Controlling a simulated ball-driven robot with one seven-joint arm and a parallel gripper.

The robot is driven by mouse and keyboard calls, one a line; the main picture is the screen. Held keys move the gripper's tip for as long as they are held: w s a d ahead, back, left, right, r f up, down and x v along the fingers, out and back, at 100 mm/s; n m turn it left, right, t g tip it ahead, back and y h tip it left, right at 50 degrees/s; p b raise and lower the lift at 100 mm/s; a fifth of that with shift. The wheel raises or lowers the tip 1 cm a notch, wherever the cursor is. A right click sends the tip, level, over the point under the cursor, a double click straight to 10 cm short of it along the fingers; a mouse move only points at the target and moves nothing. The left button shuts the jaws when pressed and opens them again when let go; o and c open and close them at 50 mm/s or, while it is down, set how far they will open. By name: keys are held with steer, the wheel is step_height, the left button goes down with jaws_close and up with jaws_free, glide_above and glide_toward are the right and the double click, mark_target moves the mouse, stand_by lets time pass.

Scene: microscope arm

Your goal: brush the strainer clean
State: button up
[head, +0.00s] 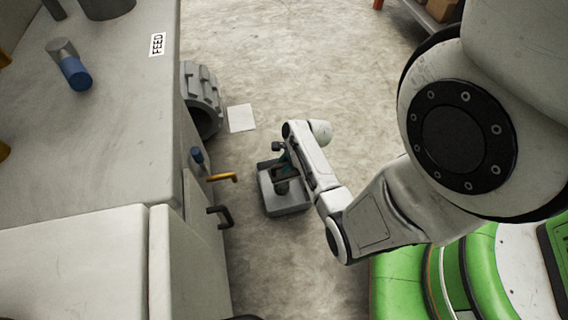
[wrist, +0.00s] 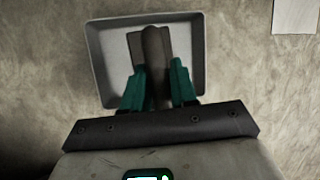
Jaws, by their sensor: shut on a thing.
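My gripper (wrist: 155,88) has teal fingers on both sides of a dark brown, handle-like thing (wrist: 153,48), probably the brush, and is shut on it. The held thing points away from the wrist, over a grey open tray (wrist: 96,55). A flat brown block shows behind it; I cannot tell whether it is part of the brush. In the head view my gripper (head: 283,162) is low over the tray (head: 286,211) on the floor, and a dark round shape shows inside the tray. I cannot pick out the strainer for sure in either view.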

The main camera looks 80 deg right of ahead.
mark_target(278, 165)
steer(key=shift+w+a, duration=0.1)
steer(key=shift+w, duration=0.05)
steer(key=shift+w+a+f+p, duration=0.1)
steer(key=shift+w+a+p, duration=0.3)
steer(key=shift+w, duration=0.2)
steer(key=shift+w+a+p, duration=0.25)
steer(key=shift+w+p, duration=0.2)
steer(key=shift+w, duration=0.15)
steer(key=shift+s, duration=0.1)
steer(key=shift+s+d+p, duration=0.3)
steer(key=shift+s+d, duration=0.05)
steer(key=shift+s, duration=0.3)
steer(key=shift+s+d+p, duration=0.25)
steer(key=shift+s+d, duration=0.1)
steer(key=shift+s, duration=0.3)
steer(key=shift+w, duration=0.1)
steer(key=shift+w+a+r+p, duration=0.2)
steer(key=shift+w+p, duration=0.1)
steer(key=shift+w, duration=0.1)
steer(key=shift+w+a+p, duration=0.25)
steer(key=shift+w, duration=0.2)
steer(key=shift+w+a+p, duration=0.2)
steer(key=shift+w+p, duration=0.05)
steer(key=shift+w, duration=0.2)
